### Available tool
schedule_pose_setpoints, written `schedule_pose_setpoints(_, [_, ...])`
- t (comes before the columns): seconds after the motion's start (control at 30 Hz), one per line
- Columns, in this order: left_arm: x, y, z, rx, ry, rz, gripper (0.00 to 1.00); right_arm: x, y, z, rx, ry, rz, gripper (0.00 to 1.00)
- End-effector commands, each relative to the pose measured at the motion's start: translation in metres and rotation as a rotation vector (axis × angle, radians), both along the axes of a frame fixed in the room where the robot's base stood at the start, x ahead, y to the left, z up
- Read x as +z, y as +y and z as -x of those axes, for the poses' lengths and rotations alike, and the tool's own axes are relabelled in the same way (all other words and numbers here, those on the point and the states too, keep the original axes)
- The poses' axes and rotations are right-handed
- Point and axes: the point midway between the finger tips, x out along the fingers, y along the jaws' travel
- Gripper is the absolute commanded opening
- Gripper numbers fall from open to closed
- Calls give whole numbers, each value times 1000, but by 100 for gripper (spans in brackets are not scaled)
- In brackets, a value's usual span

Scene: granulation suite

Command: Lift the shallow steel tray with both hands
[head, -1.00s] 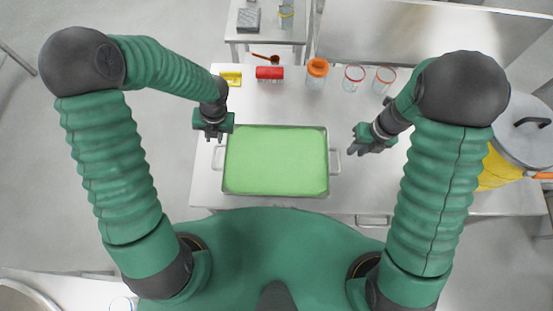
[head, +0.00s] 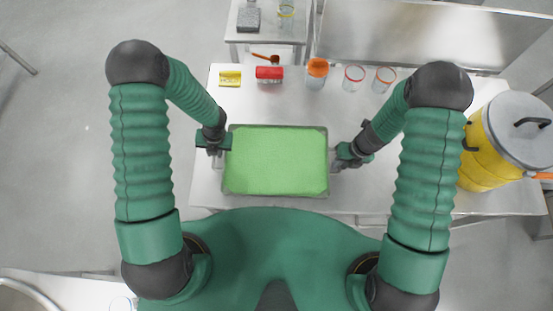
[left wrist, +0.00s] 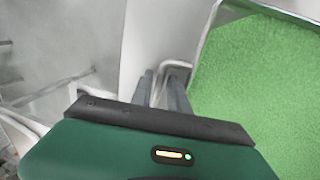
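The shallow steel tray (head: 275,195) lies on the steel table, filled with green granules (head: 275,160). My left gripper (head: 215,150) is at its left side handle. In the left wrist view, its two fingers (left wrist: 161,80) stand a little apart, on either side of the handle's thin bar (left wrist: 177,65); firm contact is not visible. My right gripper (head: 337,164) is at the tray's right side, over the right handle, which it mostly hides. Whether its fingers are open or shut is too small to tell.
Along the table's back are a yellow item (head: 230,78), a red item (head: 269,73), an orange-lidded jar (head: 317,73) and two red-rimmed jars (head: 354,78) (head: 384,79). A yellow drum (head: 485,155) stands at the right. The table between tray and jars is clear.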

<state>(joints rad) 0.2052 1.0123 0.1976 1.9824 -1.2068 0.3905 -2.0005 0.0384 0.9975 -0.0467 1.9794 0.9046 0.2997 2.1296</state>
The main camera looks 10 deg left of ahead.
Motion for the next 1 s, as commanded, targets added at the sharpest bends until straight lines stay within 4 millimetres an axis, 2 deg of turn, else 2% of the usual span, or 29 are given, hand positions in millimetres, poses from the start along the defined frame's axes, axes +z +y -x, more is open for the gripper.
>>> schedule_pose_setpoints(0.03, [0,0,0,0,0,0,18,0,0,0,0,0,0,19])
schedule_pose_setpoints(0.17, [0,0,-1,0,0,0,1,0,0,-1,0,0,0,2])
schedule_pose_setpoints(0.2, [0,0,-1,0,0,0,0,0,0,-1,0,0,0,0])
schedule_pose_setpoints(1.0, [0,0,-1,0,-1,0,0,0,0,-1,0,-1,1,0])
